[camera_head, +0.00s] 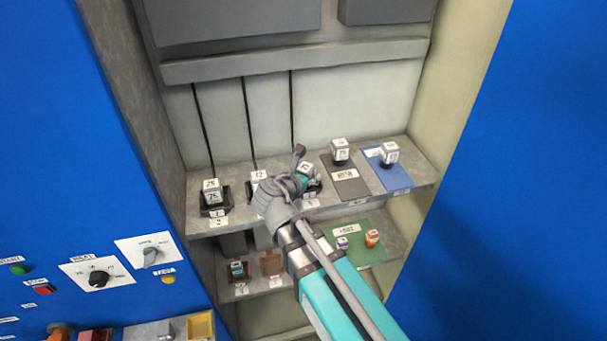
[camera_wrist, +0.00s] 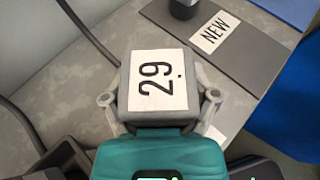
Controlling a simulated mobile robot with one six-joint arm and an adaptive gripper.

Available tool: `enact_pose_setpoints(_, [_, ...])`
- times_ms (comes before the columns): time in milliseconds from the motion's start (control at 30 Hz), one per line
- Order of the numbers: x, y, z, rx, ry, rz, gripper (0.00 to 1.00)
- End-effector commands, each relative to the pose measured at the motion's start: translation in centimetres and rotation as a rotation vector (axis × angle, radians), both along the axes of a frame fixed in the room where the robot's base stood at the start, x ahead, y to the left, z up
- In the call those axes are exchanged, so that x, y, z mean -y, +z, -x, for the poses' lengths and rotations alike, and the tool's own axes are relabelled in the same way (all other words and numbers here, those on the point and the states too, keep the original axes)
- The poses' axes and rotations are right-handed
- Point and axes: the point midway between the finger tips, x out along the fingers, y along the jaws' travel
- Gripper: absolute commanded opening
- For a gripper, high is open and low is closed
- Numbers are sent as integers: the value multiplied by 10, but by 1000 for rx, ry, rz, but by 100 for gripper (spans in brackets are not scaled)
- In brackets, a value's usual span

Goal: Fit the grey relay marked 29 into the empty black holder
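The grey relay marked 29 (camera_wrist: 157,82) is in the middle of the wrist view, its white label facing up. My gripper (camera_wrist: 159,97) has a finger against each side of it. In the head view my gripper (camera_head: 301,166) is over the upper shelf, with a small white-topped block (camera_head: 306,169) at its fingers, its number too small to read. Black holder parts (camera_head: 316,187) show beside and below the gripper, largely hidden. Dark holder-like edges also show at the lower left (camera_wrist: 62,162) of the wrist view. I cannot tell whether the relay touches the shelf.
A block in a black holder (camera_head: 213,209) stands at the shelf's left, and a block marked 12 (camera_head: 258,175) beside my gripper. A grey mat (camera_head: 347,188) labelled NEW and a blue mat (camera_head: 400,178) each bear a block. A lower shelf holds more holders and a green mat (camera_head: 372,252).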

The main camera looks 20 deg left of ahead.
Motion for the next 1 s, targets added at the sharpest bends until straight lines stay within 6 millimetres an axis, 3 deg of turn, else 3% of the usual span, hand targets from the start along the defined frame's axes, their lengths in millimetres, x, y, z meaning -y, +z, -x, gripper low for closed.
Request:
enact_pose_setpoints(33, [0,0,0,0,0,0,84])
enact_pose_setpoints(133, [0,0,0,-1,1,-1,100])
enact_pose_setpoints(833, [-1,9,1,0,2,0,100])
enact_pose_setpoints(1000, [-5,16,18,0,5,-1,100])
